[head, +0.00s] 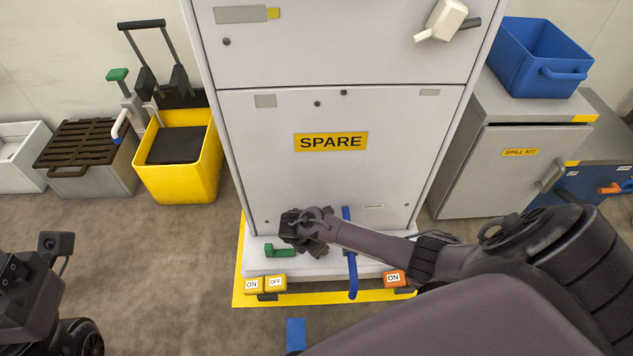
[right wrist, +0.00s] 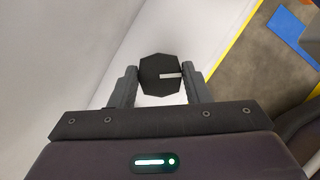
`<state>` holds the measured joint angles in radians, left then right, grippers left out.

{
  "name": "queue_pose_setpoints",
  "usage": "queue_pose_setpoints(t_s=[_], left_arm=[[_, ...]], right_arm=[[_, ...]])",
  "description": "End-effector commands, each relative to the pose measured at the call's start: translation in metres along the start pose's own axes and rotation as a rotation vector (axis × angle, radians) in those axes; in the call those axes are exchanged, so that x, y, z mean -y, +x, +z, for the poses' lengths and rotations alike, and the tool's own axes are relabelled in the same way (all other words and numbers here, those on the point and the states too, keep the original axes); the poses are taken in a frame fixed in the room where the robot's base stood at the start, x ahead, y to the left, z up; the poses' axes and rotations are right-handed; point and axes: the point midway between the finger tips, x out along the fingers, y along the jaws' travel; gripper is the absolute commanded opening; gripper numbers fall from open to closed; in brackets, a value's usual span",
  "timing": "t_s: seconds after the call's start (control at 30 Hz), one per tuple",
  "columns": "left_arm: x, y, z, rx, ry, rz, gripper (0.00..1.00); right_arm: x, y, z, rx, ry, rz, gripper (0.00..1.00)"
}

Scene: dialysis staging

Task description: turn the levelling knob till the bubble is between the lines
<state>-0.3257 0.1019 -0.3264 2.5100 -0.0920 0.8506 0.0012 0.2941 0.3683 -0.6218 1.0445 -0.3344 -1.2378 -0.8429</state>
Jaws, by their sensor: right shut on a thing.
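The levelling knob (right wrist: 160,74) is black and many-sided with a white mark on its face, in the right wrist view. My right gripper (right wrist: 162,82) is shut on it, one finger on each side. In the head view my right gripper (head: 303,230) is at the low front of the white cabinet (head: 330,175) labelled SPARE and hides the knob. I cannot make out a bubble or its lines in either view. Part of my left arm shows at the lower left of the head view; its fingers are not clear.
A green handle (head: 280,251) is left of my right gripper, and a blue lever (head: 352,275) is right of it. A yellow bin (head: 180,175) and a spill kit cabinet (head: 492,180) flank the cabinet.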

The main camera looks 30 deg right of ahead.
Motion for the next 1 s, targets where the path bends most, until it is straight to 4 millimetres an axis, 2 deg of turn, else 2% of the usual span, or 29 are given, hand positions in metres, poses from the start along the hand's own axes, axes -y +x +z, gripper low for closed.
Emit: queue_pose_setpoints(t_s=[0.37,0.4,0.57,0.87,1.0], left_arm=[[0.0,0.001,0.0,0.003,-0.002,-0.001,0.65],[0.0,0.001,0.0,0.003,-0.002,-0.001,0.65],[0.0,0.001,0.0,0.004,-0.002,-0.001,0.65],[0.0,0.004,0.0,0.004,-0.003,-0.001,0.65],[0.0,0.013,0.003,0.026,-0.003,-0.001,0.65]], right_arm=[[0.0,0.0,-0.001,-0.002,-0.05,0.019,0.2],[0.0,0.0,-0.001,-0.002,-0.05,0.019,0.46],[0.0,0.0,-0.001,-0.002,-0.049,0.019,0.65],[0.0,-0.002,-0.001,-0.001,-0.047,0.019,0.65],[0.0,-0.019,0.001,-0.002,-0.047,0.02,0.65]])
